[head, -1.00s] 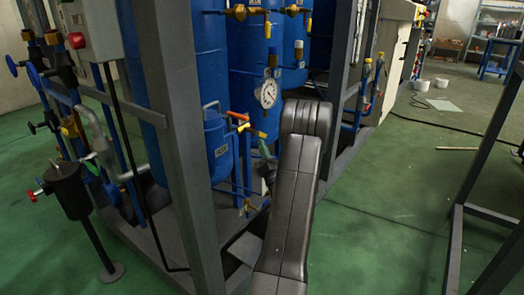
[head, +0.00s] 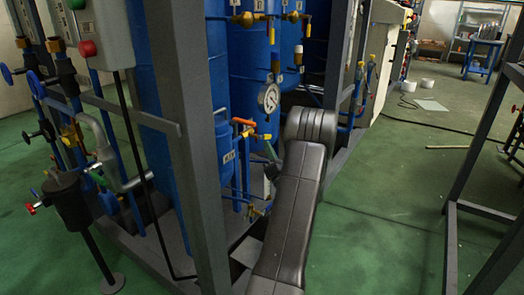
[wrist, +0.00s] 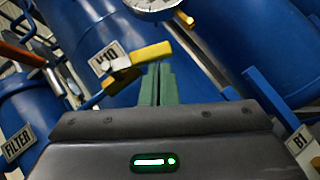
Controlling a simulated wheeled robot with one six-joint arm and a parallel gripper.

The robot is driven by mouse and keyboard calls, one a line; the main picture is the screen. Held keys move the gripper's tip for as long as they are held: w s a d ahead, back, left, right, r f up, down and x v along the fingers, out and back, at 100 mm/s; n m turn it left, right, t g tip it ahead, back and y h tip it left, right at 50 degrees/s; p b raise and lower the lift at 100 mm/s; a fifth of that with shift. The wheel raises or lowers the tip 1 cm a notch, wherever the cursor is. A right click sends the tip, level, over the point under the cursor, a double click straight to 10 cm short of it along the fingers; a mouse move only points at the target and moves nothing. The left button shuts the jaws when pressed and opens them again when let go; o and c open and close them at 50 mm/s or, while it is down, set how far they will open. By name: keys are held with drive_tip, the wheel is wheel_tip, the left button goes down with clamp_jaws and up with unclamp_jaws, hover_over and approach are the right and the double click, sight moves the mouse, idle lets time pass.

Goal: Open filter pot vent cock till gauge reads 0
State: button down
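The small blue filter pot (head: 223,150) stands behind the grey frame post in the head view. An orange lever (head: 243,121) and a yellow one (head: 262,137) are at its top right. The round white gauge (head: 268,98) is above them; its reading is too small to tell. In the wrist view the gauge (wrist: 152,6) is cut by the top edge. A yellow lever (wrist: 151,52) lies just beyond my gripper's green fingertips (wrist: 158,72). The fingers look closed together, with nothing visible between them; contact with the lever cannot be told.
A FILTER label (wrist: 18,143), an H10 label (wrist: 108,58) and a B1 label (wrist: 302,145) show in the wrist view. The grey frame post (head: 190,130) and pipes stand close to my arm.

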drive_tip(key=shift+w+d+r+p, duration=0.35)
drive_tip(key=shift+w+d+r, duration=0.1)
drive_tip(key=shift+w+r, duration=0.05)
idle(0.6)
drive_tip(key=s+d+f, duration=0.2)
drive_tip(key=f, duration=0.3)
drive_tip(key=s+d+f, duration=0.3)
drive_tip(key=f, duration=0.3)
drive_tip(key=shift+d, duration=0.1)
drive_tip(key=w+a+r, duration=0.2)
drive_tip(key=r, duration=0.3)
drive_tip(key=w+a+r, duration=0.3)
drive_tip(key=r, duration=0.3)
